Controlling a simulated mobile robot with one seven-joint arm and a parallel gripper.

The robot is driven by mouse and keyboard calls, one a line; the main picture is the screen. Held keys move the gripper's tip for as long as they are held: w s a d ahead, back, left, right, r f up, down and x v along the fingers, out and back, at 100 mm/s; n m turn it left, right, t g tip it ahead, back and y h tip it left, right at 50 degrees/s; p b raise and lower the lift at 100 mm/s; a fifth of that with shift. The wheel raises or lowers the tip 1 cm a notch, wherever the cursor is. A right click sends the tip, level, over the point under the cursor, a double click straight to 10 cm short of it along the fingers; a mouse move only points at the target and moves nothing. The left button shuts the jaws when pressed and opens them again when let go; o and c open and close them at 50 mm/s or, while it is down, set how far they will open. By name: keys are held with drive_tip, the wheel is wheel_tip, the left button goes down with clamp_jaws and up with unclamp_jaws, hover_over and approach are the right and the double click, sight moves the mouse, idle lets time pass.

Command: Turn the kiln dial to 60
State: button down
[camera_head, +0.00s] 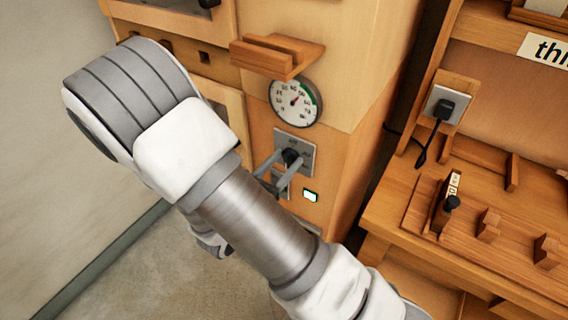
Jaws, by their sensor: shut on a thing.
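The kiln dial is a small dark knob (291,157) on a grey square plate (307,146) on the front of the wooden cabinet. My gripper (284,158) reaches it from the left, with its two grey fingers shut on the knob. My arm hides part of the plate's lower left and the gripper's body. Marks on the plate are too small to read. Above the plate is a round white gauge (295,102) with a red needle and a green band on its right side. The needle points up and to the right.
A small lit green-white indicator (310,195) is below the plate. A wooden ledge (277,55) juts out above the gauge. To the right, a wooden bench (480,215) has upright blocks, and a black plug sits in a socket (446,105). Bare floor shows lower left.

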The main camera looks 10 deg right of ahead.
idle(0.4)
drive_tip(key=shift+c, duration=1.4)
unclamp_jaws()
drive_tip(key=v, duration=1.7)
drive_tip(key=shift+a, duration=0.2)
drive_tip(key=shift+s+r, duration=0.1)
drive_tip(key=shift+r, duration=0.05)
